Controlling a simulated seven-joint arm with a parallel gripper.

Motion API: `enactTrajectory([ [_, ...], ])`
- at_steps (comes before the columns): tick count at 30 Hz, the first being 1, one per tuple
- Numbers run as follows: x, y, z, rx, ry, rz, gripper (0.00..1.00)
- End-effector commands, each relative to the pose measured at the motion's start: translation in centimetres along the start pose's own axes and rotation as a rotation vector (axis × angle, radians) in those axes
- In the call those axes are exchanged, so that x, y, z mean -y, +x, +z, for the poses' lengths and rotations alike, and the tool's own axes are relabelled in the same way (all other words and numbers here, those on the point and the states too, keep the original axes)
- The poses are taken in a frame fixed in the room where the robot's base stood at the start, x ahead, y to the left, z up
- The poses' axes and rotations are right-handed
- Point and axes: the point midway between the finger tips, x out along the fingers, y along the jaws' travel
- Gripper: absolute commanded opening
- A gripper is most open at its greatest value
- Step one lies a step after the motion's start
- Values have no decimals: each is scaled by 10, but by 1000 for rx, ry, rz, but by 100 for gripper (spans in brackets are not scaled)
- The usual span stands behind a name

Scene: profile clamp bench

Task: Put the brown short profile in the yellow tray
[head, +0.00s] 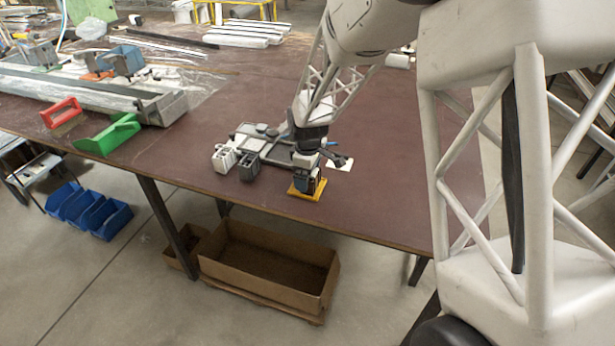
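The small yellow tray (307,194) lies near the front edge of the dark red table. My gripper (305,183) points down right over it, and its fingers hide most of the tray's inside. A blue part shows between or beside the fingers; I cannot tell whether it belongs to the gripper. The fingers are too small to show whether they are open or shut. I cannot make out the brown short profile; it may be hidden by my gripper or too small to tell.
Left of my gripper stand a white block (224,158) and a grey block (249,166), close to a grey fixture (255,137). A white plate (340,164) lies to the right. Green (108,134) and red (61,112) pieces lie farther left. The table's right part is clear.

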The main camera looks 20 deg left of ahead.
Motion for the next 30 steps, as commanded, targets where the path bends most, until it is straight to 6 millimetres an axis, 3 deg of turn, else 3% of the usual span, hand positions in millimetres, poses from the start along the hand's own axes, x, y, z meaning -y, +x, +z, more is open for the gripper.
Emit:
enactTrajectory([
  [18, 0, -89, 0, -1, 0, 2, 100],
  [30, 0, -108, 0, 0, 0, 0, 100],
])
